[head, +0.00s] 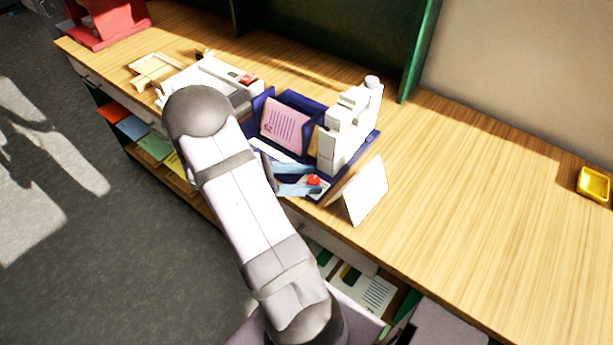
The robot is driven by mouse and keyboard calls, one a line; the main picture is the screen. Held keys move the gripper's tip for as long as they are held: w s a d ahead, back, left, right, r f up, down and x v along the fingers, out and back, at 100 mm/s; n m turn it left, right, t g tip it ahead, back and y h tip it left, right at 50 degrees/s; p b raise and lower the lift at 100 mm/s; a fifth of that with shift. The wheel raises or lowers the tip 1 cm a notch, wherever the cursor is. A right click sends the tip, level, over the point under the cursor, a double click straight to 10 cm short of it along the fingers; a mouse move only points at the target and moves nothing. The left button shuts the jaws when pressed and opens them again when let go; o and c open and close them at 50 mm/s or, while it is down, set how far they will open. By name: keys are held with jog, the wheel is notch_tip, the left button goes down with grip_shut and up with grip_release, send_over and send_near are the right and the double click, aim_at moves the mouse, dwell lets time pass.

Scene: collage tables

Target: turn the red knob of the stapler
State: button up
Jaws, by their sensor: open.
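A small red knob (313,180) shows near the front edge of the desk, on a small pale base. I take this to be the stapler's knob; the stapler's body is mostly hidden or too small to make out. My gripper (308,179) reaches in from behind my forearm, its two light blue fingers apart. The red knob appears between or just by the fingertips; I cannot tell whether they touch it. My forearm hides most of the gripper's body.
A dark blue organizer (262,101) with a pink card (284,130) and a tall white device (350,125) stands close behind. A white card (366,192) stands at right. A white machine (215,76) with a red part is at left. The desk's right side is clear except a yellow dish (594,184).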

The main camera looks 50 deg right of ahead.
jog(key=shift+s+d+f, duration=0.1)
jog(key=shift+c, duration=0.2)
jog(key=c, duration=1)
jog(key=shift+m+g, duration=0.3)
jog(key=m+g+y, duration=0.2)
jog(key=m+y, duration=0.1)
jog(key=shift+w+d+f+g, duration=0.1)
jog(key=shift+w+d+g, duration=0.2)
jog(key=shift+g, duration=0.1)
jog(key=shift+w+d+m+g+y+b, duration=0.15)
jog(key=shift+m+g+y+b, duration=0.3)
jog(key=shift+m+y, duration=0.6)
jog(key=shift+s+d+m+g+y+b, duration=0.1)
jog(key=shift+m+g+y+b, duration=0.3)
jog(key=shift+m+y, duration=0.6)
jog(key=shift+y, duration=0.25)
